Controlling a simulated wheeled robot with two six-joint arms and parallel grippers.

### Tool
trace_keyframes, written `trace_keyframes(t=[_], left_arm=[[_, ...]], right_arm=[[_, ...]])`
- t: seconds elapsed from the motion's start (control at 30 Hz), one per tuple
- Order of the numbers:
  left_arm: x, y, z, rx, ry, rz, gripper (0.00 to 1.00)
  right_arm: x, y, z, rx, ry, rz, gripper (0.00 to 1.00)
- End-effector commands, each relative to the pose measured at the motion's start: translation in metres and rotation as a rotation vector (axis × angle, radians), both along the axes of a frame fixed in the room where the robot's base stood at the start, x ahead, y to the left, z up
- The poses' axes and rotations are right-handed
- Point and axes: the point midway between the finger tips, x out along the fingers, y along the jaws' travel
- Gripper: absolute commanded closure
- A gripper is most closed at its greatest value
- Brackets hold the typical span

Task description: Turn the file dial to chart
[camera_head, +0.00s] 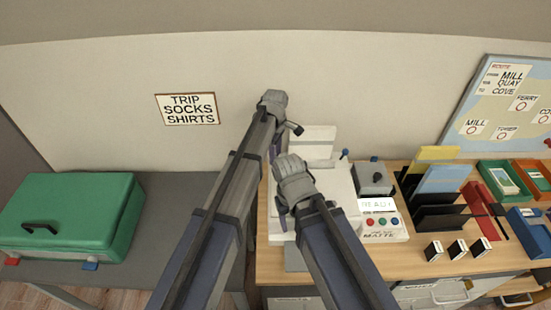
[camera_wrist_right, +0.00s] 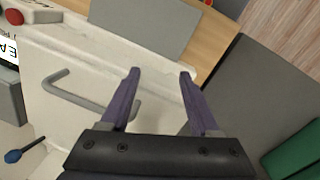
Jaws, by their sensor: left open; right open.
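A white machine (camera_head: 325,181) stands at the left of the wooden desk; its pale top also fills much of the right wrist view (camera_wrist_right: 60,60). No part is readable as a file dial or a chart mark. A grey block with a dark knob (camera_head: 374,175) sits on the machine's right side. Below it are a display (camera_head: 378,204), coloured buttons and a label ending in MATTE. My left gripper (camera_head: 283,140) is open, near the wall behind the machine. My right gripper (camera_wrist_right: 158,78) is open and empty above the machine, pointing past a grey bar handle (camera_wrist_right: 85,95).
A blue-tipped lever (camera_head: 344,155) stands beside the block. Right of the machine are a black file rack (camera_head: 438,197), several small black-and-white blocks and coloured trays (camera_head: 500,180). A green case (camera_head: 70,215) rests on the grey table at left. A map board (camera_head: 505,100) hangs at right.

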Motion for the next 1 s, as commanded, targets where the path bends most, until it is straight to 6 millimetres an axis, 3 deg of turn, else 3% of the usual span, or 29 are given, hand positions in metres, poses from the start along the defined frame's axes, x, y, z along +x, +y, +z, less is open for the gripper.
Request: trace_keyframes(t=[0.23,0.77,1.0], left_arm=[[0.0000,0.0000,-0.0001,0.000,0.000,0.000,0.41],[0.0000,0.0000,-0.0002,0.000,0.000,0.000,1.00],[-0.0001,0.0000,-0.0002,0.000,0.000,0.000,1.00]], right_arm=[[0.0000,0.0000,-0.0001,0.000,0.000,0.000,0.37],[0.0000,0.0000,-0.0002,0.000,0.000,0.000,0.37],[0.0000,0.0000,-0.0002,0.000,0.000,0.000,0.37]])
